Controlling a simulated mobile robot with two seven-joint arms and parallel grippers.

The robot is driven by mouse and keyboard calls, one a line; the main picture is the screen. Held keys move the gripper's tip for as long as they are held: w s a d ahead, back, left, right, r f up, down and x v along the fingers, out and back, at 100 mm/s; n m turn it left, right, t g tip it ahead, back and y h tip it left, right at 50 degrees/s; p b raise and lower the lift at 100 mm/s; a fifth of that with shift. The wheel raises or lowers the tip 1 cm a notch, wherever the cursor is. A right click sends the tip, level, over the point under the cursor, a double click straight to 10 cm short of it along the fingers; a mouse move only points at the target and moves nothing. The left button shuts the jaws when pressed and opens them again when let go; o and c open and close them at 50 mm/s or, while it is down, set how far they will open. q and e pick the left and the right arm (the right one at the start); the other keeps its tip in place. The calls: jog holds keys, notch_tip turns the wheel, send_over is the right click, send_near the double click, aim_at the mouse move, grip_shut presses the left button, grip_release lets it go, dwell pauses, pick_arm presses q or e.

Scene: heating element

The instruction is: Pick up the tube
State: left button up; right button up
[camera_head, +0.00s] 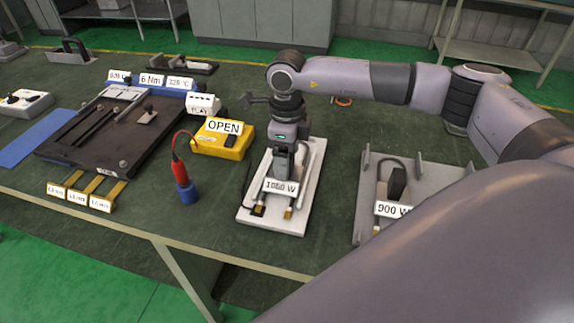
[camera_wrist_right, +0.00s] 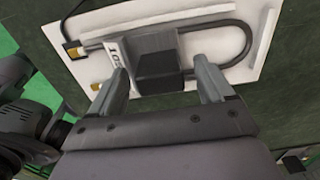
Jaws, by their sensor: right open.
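A U-shaped grey heating tube (camera_wrist_right: 247,42) with a dark block (camera_wrist_right: 158,66) and a white wattage label (camera_head: 281,187) lies on a white board (camera_head: 247,217). In the head view, my right gripper (camera_head: 284,170) points down over this tube and hides much of it. In the right wrist view, its two fingers (camera_wrist_right: 160,72) are open, one on each side of the dark block. I cannot tell whether they touch it. A second tube (camera_head: 396,182), labelled 900 W, is on a grey tray (camera_head: 368,217) to the right. My left gripper is out of view.
A yellow box (camera_head: 235,151) marked OPEN stands left of the white board. A red-and-blue tool (camera_head: 186,187) stands near the front edge. A black fixture (camera_head: 60,150) with several labels fills the left side. The bench between fixture and tool is partly clear.

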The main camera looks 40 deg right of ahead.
jog(key=shift+r, duration=0.1)
jog(key=c, duration=1.2)
